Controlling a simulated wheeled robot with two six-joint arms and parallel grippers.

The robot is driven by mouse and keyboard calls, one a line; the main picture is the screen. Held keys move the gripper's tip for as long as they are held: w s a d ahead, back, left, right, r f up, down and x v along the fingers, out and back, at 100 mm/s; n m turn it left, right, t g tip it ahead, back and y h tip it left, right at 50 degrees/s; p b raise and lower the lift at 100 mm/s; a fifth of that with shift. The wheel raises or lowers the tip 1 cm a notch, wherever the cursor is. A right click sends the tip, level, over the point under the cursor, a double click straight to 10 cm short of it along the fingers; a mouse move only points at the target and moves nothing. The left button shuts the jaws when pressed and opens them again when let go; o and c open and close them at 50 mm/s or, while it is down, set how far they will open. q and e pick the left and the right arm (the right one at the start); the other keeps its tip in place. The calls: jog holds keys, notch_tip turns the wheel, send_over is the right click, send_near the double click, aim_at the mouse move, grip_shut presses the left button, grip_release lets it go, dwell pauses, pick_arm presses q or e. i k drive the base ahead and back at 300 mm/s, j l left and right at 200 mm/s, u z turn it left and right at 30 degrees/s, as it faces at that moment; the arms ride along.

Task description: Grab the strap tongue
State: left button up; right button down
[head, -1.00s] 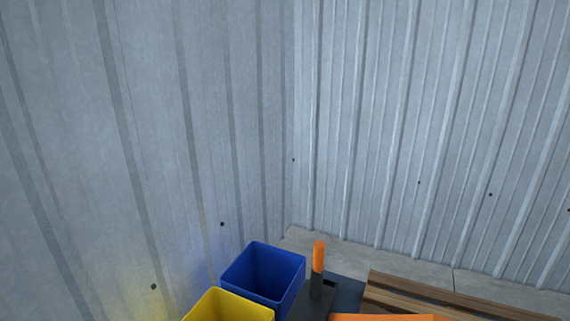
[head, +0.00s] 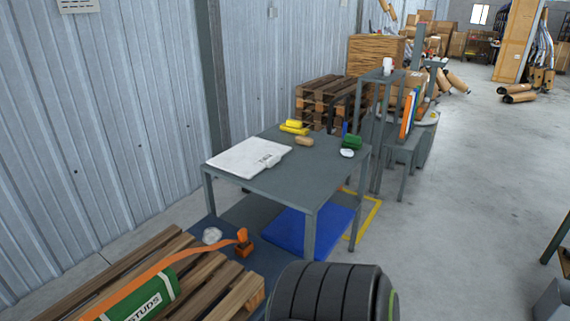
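An orange strap (head: 185,254) shows at the lower left. It runs over a green package marked "STUDS" (head: 146,299) on a wooden pallet (head: 197,290). At its upper right end is a small orange fitting (head: 243,243), beyond the pallet's edge. I cannot tell whether this fitting is the strap tongue or a buckle. Neither of my grippers is in view.
A grey table (head: 272,183) stands beyond, with a white board (head: 248,158) and small yellow and green items. A black ribbed cylinder (head: 328,292) fills the bottom middle. More pallets (head: 325,103) stand behind. The concrete floor at right is mostly clear.

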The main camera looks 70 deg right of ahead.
aim_at(242, 234)
jog(key=z, duration=2)
jog(key=i+l+u, duration=0.1)
jog(key=u, duration=0.55)
jog(key=i+l+u, duration=0.25)
jog(key=l, duration=0.4)
jog(key=l+u, duration=0.3)
jog(key=l, duration=0.4)
jog(key=i+l+u, duration=0.1)
jog(key=l+u, duration=0.15)
jog(key=l, duration=0.45)
